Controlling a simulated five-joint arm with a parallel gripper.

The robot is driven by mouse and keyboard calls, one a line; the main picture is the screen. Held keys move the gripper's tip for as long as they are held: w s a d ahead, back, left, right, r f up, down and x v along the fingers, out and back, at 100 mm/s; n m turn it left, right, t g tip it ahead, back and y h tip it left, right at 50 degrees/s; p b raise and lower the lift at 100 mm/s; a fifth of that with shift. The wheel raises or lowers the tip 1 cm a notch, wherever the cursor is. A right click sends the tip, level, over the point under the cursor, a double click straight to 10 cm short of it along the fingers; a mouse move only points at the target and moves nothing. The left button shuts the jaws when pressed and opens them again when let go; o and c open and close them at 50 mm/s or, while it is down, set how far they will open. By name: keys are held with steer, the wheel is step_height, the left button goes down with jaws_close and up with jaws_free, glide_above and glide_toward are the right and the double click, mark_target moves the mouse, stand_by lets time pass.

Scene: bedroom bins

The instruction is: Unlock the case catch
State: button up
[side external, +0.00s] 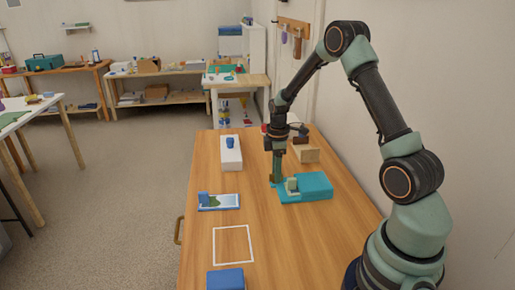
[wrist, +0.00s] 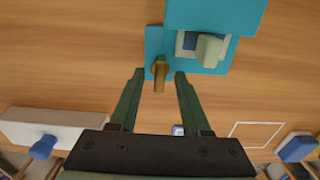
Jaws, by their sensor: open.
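A teal case (side external: 312,187) sits on the wooden table, and its top edge also shows in the wrist view (wrist: 215,15). A brass-coloured catch (wrist: 161,72) stands at the case's edge. A pale green knob (wrist: 210,48) sits on a white and blue plate beside the catch; it also shows in the side view (side external: 292,184). My gripper (side external: 277,176) points down at the case's left end. In the wrist view my gripper (wrist: 159,76) is open, with the catch between its fingertips and a gap on each side. Contact with the catch cannot be told.
A white box with a blue knob (side external: 231,155), a blue-ended tray (side external: 218,203) and a blue block (side external: 225,279) stand along the table's left. A wooden block (side external: 305,154) is behind the case. A white square outline (side external: 233,227) marks bare tabletop.

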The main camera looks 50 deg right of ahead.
step_height(320, 180, up, 12)
stand_by(0.5)
steer(key=s+a+r+m+t, duration=0.3)
steer(key=s+a+r+m, duration=0.1)
steer(key=a+r, duration=0.6)
steer(key=s+a+m+t, duration=0.2)
steer(key=s+a+m, duration=0.2)
steer(key=s+a, duration=0.3)
steer(key=a, duration=0.3)
steer(key=shift+s+r+m+t, duration=0.25)
steer(key=shift+s+m+t, duration=0.05)
steer(key=shift+s, duration=0.05)
